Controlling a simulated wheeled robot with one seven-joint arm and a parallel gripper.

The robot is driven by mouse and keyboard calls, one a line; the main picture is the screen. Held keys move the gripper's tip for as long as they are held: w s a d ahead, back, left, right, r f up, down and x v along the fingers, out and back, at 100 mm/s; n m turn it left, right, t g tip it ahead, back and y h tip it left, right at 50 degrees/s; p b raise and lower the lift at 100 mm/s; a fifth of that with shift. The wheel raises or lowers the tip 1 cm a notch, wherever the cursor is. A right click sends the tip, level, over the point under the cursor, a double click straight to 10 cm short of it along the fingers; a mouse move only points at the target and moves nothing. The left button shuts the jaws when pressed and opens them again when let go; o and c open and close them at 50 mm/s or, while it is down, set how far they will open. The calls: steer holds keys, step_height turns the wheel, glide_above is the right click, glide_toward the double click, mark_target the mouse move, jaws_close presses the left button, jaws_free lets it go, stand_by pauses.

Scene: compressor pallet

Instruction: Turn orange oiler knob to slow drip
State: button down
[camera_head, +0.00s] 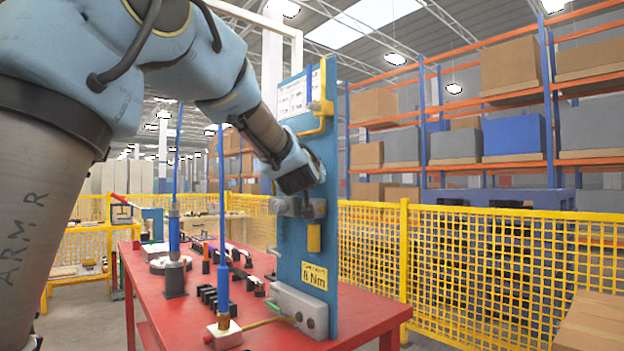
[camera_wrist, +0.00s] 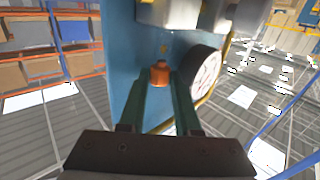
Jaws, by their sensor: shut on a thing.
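The orange oiler knob (camera_wrist: 160,75) shows in the wrist view between the tips of my gripper (camera_wrist: 161,86). The two dark green fingers are shut on it. The knob stands in front of the blue panel (camera_wrist: 122,50), below grey fittings. In the head view my gripper (camera_head: 300,200) is at the upright blue panel (camera_head: 318,130), above a yellow cylinder (camera_head: 314,238). The knob and the fingertips cannot be made out in the head view, where my arm's end covers them.
A round white gauge (camera_wrist: 205,75) sits close right of the fingers in the wrist view. The red table (camera_head: 370,310) carries several black clips, blue hanging tools (camera_head: 223,255) and a grey box (camera_head: 298,308). A yellow mesh fence (camera_head: 480,260) stands behind.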

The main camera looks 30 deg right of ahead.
stand_by(0.4)
steer(key=c, duration=0.9)
jaws_free()
steer(key=shift+w+a+r+m+g+h+p, duration=0.1)
steer(key=shift+m+g+h+p, duration=0.35)
steer(key=shift+h, duration=0.1)
steer(key=shift+w+a+r+m+g+h+p, duration=0.1)
steer(key=shift+m+g+h+p, duration=0.25)
steer(key=shift+m+g+h, duration=0.15)
steer(key=shift+w+m+g+h+p, duration=0.1)
steer(key=shift+m+g+h+p, duration=0.4)
steer(key=shift+p, duration=0.7)
